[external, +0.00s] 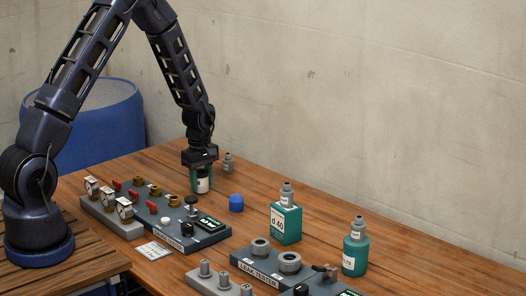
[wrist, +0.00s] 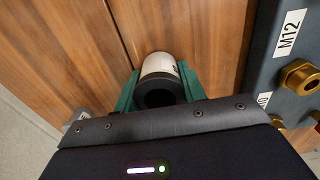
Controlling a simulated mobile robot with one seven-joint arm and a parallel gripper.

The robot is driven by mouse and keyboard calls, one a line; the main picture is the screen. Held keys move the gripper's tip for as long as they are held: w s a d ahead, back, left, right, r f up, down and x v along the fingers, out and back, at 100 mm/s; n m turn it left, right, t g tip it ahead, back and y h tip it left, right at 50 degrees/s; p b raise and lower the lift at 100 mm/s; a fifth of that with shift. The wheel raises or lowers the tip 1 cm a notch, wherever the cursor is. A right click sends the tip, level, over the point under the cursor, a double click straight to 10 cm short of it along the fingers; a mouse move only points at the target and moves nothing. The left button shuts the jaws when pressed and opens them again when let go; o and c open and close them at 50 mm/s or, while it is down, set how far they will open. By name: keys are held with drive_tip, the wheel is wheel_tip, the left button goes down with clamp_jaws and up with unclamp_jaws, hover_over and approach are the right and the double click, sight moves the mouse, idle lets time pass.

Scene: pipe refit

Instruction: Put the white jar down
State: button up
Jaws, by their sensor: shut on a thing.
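The white jar (external: 203,185) is upright under my gripper (external: 200,174) near the back of the wooden table. In the wrist view the white jar (wrist: 158,64) has a dark round opening or top facing the camera. My gripper (wrist: 160,82) is shut on it, with a green finger on each side. The jar's base is at or just above the table; I cannot tell whether it touches.
A small grey fitting (external: 228,162) stands behind the jar and a blue cap (external: 236,203) lies to its right. A valve panel (external: 180,222) is in front. Green bottles (external: 286,222) (external: 355,255) and a leak tester (external: 262,262) stand farther right. Bare wood (wrist: 60,50) lies left of the jar.

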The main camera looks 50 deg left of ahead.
drive_tip(key=shift+f, duration=0.2)
drive_tip(key=o, duration=1)
drive_tip(key=shift+r, duration=0.1)
